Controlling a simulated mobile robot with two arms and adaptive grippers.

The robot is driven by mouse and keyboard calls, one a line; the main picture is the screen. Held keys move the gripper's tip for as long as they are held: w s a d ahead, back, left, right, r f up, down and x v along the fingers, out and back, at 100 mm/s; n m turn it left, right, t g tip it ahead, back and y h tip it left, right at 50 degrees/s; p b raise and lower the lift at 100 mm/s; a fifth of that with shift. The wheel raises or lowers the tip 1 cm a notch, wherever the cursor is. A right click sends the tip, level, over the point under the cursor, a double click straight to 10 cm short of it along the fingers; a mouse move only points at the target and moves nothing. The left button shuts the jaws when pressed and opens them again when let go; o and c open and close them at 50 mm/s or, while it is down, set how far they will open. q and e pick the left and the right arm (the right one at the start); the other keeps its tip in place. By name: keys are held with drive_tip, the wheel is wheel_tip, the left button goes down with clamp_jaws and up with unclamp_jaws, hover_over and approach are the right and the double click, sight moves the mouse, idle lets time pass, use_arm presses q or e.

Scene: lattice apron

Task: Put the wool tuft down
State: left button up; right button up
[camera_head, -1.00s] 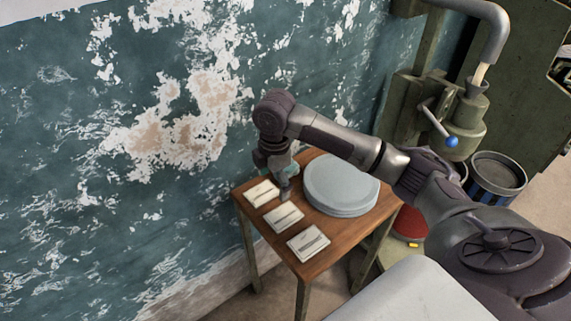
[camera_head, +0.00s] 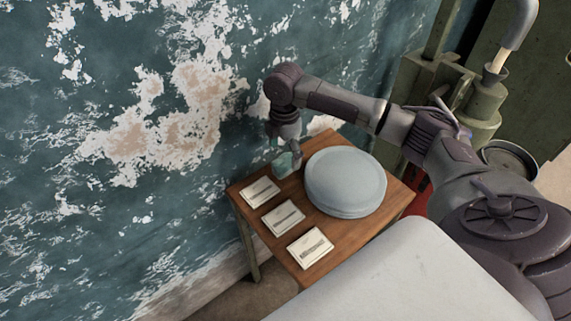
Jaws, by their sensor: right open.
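My right gripper (camera_head: 291,151) hangs down over the back left part of a small wooden table (camera_head: 330,240) and is open. A small grey-green lump (camera_head: 284,166), perhaps the wool tuft, shows right under the fingers, by the back edge of the table. The fingers partly cover it, and I cannot tell whether they touch it. My left gripper is not in view.
Three pale cards lie in a row along the table's left side: a back one (camera_head: 260,192), a middle one (camera_head: 284,217) and a front one (camera_head: 310,247). A round pale blue-grey stack (camera_head: 345,180) fills the right part. A peeling teal wall (camera_head: 120,200) stands close behind.

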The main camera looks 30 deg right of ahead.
sight(286, 160)
drive_tip(key=f, duration=0.4)
drive_tip(key=shift+w+d+f, duration=0.1)
drive_tip(key=shift+d+f, duration=0.15)
drive_tip(key=shift+f, duration=0.25)
drive_tip(key=shift+c, duration=0.4)
drive_tip(key=c, duration=0.3)
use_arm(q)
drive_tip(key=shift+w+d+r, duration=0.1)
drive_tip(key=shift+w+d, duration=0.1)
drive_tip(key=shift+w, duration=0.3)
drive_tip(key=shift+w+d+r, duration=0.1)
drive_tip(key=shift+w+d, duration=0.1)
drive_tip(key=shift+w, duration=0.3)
use_arm(e)
drive_tip(key=c, duration=0.6)
